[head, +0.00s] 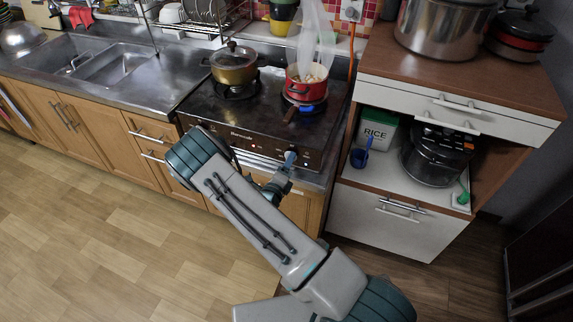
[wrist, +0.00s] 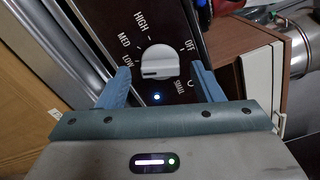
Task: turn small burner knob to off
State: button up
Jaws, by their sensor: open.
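The white burner knob (wrist: 158,63) sits on the dark stove panel in the wrist view. HIGH, MED, LOW and OFF are printed around it, with SMALL at its lower right. A dark line on the knob's left part points toward the LOW side. My gripper (wrist: 160,70) is open, with one blue finger on either side of the knob and a visible gap to each. In the head view my gripper (head: 287,163) is at the right part of the stove front (head: 240,140) and hides the knob there.
A gold lidded pot (head: 233,65) stands on the left burner. The floor at left is clear.

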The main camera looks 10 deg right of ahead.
jog(key=c, duration=1)
